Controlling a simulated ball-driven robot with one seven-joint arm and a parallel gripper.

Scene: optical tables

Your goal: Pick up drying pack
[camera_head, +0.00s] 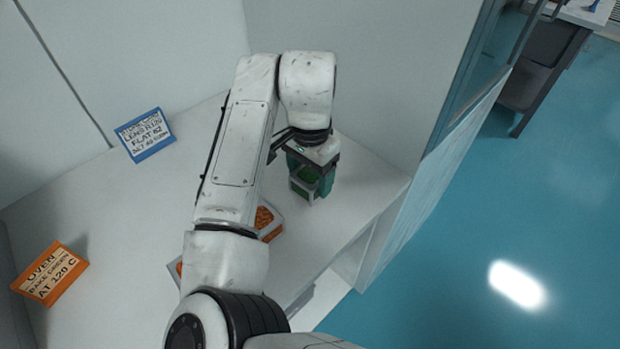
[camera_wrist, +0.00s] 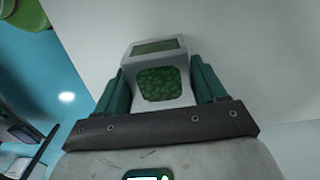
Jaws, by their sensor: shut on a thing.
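A drying pack (camera_head: 304,186), a small white box with a window of green beads, is between the teal fingers of my gripper (camera_head: 312,178). In the wrist view the pack (camera_wrist: 160,84) sits between the two fingers (camera_wrist: 160,90), which are shut on its sides. Its beaded window and sloped top panel face the wrist camera. In the head view the pack is over the right part of the white worktop (camera_head: 345,190). I cannot tell whether its base touches the worktop. Part of it is hidden by the fingers.
A white pack with orange beads (camera_head: 267,222) is partly behind my arm. A blue-framed sign (camera_head: 145,135) stands at the back and an orange sign (camera_head: 50,272) at the left. A pale wall (camera_head: 345,65) rises behind. A green object (camera_wrist: 24,12) shows in the wrist view.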

